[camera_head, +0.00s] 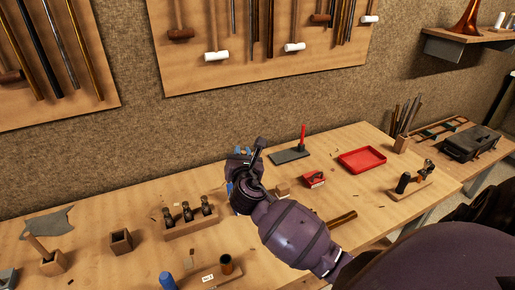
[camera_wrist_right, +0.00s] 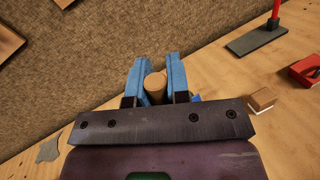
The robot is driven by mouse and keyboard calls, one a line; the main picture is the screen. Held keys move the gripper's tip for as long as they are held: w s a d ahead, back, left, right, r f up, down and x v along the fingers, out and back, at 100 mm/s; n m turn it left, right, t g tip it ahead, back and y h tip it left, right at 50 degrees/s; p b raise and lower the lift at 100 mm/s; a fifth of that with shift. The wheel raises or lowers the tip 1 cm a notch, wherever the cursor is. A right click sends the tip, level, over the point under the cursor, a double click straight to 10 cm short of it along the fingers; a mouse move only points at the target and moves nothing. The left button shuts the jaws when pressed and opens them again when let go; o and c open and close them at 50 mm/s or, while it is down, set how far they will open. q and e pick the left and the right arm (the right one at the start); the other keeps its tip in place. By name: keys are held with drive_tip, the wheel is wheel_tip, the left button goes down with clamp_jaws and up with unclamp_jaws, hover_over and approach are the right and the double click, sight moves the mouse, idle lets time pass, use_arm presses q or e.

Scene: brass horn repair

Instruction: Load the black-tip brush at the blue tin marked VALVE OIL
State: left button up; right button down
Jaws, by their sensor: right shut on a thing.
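My right gripper (camera_head: 243,152) is raised over the middle of the bench, and its blue fingertips show. In the right wrist view the fingers (camera_wrist_right: 157,75) are closed around a tan, round-ended piece (camera_wrist_right: 156,82), which looks like a wooden handle. The rest of this piece is hidden, so I cannot tell whether it is the black-tip brush. A blue cylinder (camera_head: 167,281) stands at the bottom edge of the head view, partly cut off. No VALVE OIL marking can be read. A bit of blue (camera_head: 229,187) shows beside my wrist; what it is is unclear. My left gripper is out of view.
A wooden rack (camera_head: 190,228) with several dark-topped bottles stands left of my arm. A red tray (camera_head: 362,160), a grey plate with a red upright (camera_head: 290,156) and a red block (camera_head: 314,179) lie to the right. A small wooden box (camera_head: 121,242) stands at left.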

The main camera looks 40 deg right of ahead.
drive_tip(key=w+d+f+m+g+h+b, duration=0.1)
drive_tip(key=d+f+m+g+h+b, duration=0.1)
drive_tip(key=d+f+b, duration=0.4)
drive_tip(key=shift+d+f+m+h, duration=0.2)
drive_tip(key=shift+f+m+h, duration=0.5)
drive_tip(key=shift+f+m, duration=0.2)
idle(0.5)
drive_tip(key=shift+f+b, duration=0.3)
drive_tip(key=shift+b, duration=0.1)
idle(0.4)
drive_tip(key=shift+f, duration=0.2)
idle(0.7)
